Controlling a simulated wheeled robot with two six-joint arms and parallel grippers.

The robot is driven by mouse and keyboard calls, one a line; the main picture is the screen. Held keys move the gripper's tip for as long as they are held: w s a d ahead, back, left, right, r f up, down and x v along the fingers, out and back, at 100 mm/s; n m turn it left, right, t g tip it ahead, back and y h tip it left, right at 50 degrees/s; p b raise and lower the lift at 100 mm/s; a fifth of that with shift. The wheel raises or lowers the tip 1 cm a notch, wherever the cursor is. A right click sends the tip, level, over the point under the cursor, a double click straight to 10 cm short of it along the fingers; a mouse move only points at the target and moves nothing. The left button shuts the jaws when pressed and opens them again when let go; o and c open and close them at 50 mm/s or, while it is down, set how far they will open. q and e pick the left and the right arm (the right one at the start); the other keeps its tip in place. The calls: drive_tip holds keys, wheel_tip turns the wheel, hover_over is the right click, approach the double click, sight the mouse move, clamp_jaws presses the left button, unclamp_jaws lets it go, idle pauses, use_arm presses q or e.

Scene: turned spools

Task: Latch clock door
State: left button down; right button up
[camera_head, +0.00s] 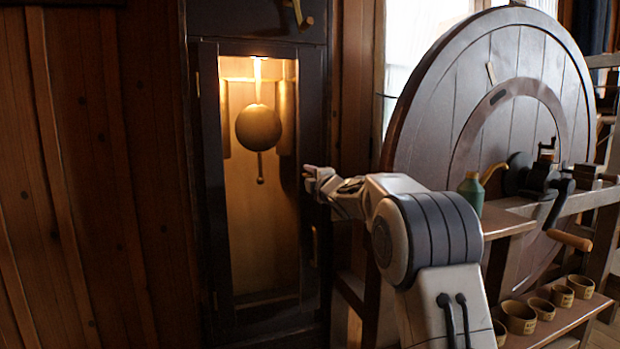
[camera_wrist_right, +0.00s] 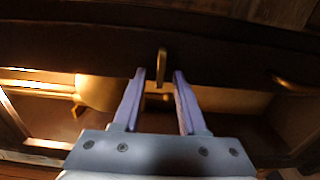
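The tall dark clock case stands left of centre in the head view, and its narrow door (camera_head: 205,190) has a lit opening. The door looks flush or nearly so; I cannot tell if it is fully closed. My right gripper (camera_head: 312,178) is at the door's right edge. In the right wrist view my right gripper (camera_wrist_right: 159,76) is open, fingers apart and empty. A small upright brass piece, apparently the latch (camera_wrist_right: 162,60), shows just beyond and between the fingertips; contact is unclear. The gripper hides this spot in the head view. My left gripper is out of view.
The brass pendulum bob (camera_head: 258,128) hangs inside the case. A large round wooden wheel (camera_head: 500,110) stands to the right. A green bottle (camera_head: 472,192) stands on a bench near my right arm. Several small pots (camera_head: 520,316) sit on a low shelf.

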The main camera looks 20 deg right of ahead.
drive_tip(key=shift+s, duration=0.1)
drive_tip(key=s+b, duration=0.1)
drive_tip(key=s, duration=0.9)
drive_tip(key=shift+s+d+b, duration=0.15)
drive_tip(key=shift+d+b, duration=0.05)
drive_tip(key=shift+b, duration=0.2)
drive_tip(key=s+a+f+m+g+y, duration=0.1)
drive_tip(key=s+a+f+m+g, duration=0.65)
drive_tip(key=s+a+f, duration=0.9)
drive_tip(key=s+a+f+m+g, duration=0.15)
drive_tip(key=s+f+g, duration=0.3)
drive_tip(key=s, duration=0.45)
drive_tip(key=s+a+f+m+g, duration=0.1)
drive_tip(key=s+a+f+g, duration=0.3)
drive_tip(key=s, duration=0.6)
drive_tip(key=s+a+f+m+g, duration=0.1)
drive_tip(key=s+f+g, duration=0.1)
drive_tip(key=s+f, duration=0.5)
wheel_tip(320, 180, up, 27)
drive_tip(key=s+p, duration=0.2)
drive_tip(key=p, duration=2.2)
drive_tip(key=shift+d+f+h+p, duration=0.2)
drive_tip(key=shift+d+h+p, duration=0.1)
drive_tip(key=shift+p, duration=0.1)
